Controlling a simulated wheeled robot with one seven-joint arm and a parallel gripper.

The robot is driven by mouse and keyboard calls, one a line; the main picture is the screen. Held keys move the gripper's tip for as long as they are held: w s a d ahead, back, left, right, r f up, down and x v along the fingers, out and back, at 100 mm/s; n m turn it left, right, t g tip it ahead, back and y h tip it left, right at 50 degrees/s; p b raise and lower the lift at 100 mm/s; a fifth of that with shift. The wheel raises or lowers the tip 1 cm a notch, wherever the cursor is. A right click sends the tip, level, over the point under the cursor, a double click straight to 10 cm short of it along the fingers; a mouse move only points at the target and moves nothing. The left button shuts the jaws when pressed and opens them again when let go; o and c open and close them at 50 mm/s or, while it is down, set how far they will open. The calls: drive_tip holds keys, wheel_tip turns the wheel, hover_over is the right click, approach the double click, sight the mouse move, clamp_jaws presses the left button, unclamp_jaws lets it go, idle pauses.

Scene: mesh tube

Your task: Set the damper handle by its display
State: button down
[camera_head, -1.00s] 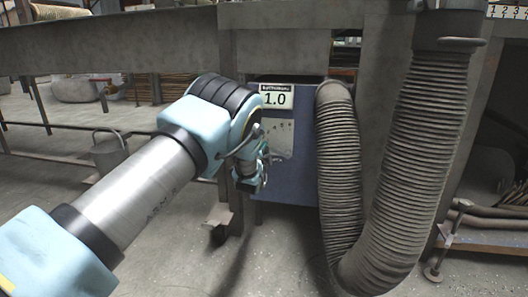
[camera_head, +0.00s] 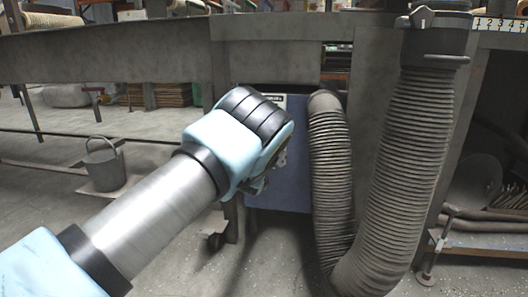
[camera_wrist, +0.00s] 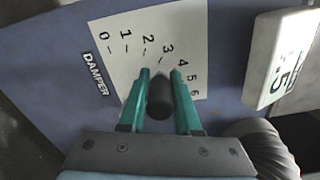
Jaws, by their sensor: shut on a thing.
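My gripper (camera_wrist: 160,84) is shut on the dark rounded damper handle (camera_wrist: 160,100), which sits between the two teal fingers in the wrist view. Behind it is a white scale plate (camera_wrist: 118,45) numbered 0 to 6 with short tick marks, labelled DAMPER, on a blue panel (camera_wrist: 45,60). The handle lies below the marks around 2 and 3; its exact setting is unclear. A white display (camera_wrist: 283,62) stands at the right edge, cut off and sideways; its reading ends in .5, the first digit unclear. In the head view my arm hides the handle and most of the display.
A thick ribbed hose (camera_head: 395,185) loops down right of the blue box (camera_head: 290,190), close to my gripper; part of it shows in the wrist view (camera_wrist: 260,145). A grey beam (camera_head: 110,55) crosses above. A bucket (camera_head: 103,165) stands at left.

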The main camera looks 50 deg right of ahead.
drive_tip(key=shift+s+d, duration=0.15)
drive_tip(key=shift+s, duration=0.1)
drive_tip(key=c, duration=0.9)
unclamp_jaws()
drive_tip(key=shift+o, duration=1.4)
drive_tip(key=shift+w, duration=0.15)
drive_tip(key=p+v, duration=0.3)
drive_tip(key=v, duration=0.8)
drive_tip(key=shift+c, duration=0.3)
